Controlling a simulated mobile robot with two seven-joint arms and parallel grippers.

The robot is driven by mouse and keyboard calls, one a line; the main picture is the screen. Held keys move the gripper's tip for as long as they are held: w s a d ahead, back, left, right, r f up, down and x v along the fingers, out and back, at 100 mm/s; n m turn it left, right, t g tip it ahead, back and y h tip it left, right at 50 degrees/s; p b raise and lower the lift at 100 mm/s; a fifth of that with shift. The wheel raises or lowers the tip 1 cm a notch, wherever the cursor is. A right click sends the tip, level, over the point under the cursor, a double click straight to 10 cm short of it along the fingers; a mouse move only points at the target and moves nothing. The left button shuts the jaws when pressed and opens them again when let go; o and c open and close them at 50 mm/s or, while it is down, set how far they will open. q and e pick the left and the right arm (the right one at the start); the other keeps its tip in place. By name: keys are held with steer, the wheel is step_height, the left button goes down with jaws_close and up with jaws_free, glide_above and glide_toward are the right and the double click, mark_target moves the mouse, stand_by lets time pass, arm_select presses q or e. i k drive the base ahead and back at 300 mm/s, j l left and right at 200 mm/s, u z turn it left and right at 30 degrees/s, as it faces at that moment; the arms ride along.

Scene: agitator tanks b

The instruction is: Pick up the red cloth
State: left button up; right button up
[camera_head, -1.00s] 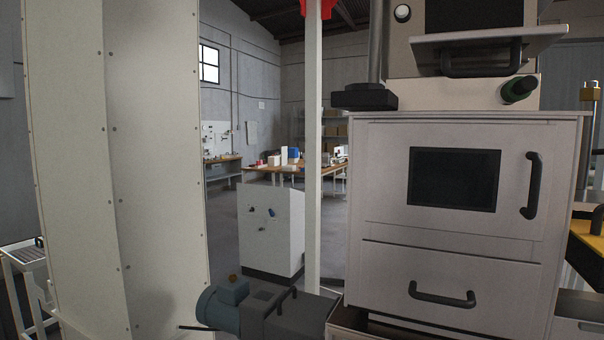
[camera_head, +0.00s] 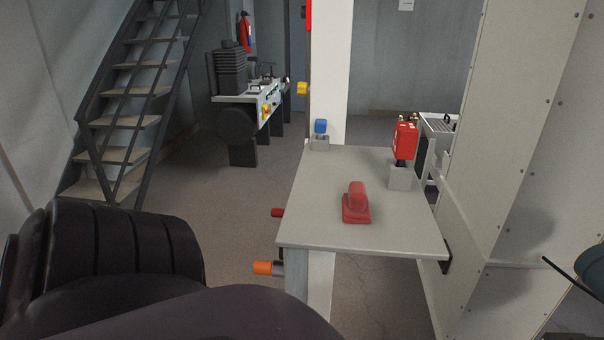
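A red, folded, lumpy piece that looks like the red cloth (camera_head: 356,205) lies on the grey top of a small table (camera_head: 315,225), right of the middle of the head view. Nothing covers it and nothing touches it except the tabletop. Neither my left nor my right gripper shows in the view.
On the same table stand a red box on a grey block (camera_head: 400,178) and a small blue-topped piece (camera_head: 320,135). Orange (camera_head: 263,268) and red handles stick out at its left side. A tall beige panel (camera_head: 520,150) stands to the right. Stairs (camera_head: 125,120) rise at the left. Floor left of the table is open.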

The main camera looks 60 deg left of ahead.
mark_target(356, 206)
steer(key=u, duration=1.55)
steer(key=z, duration=2.25)
steer(key=u, duration=2.2)
steer(key=l+u, duration=0.15)
steer(key=l, duration=0.15)
steer(key=i, duration=0.05)
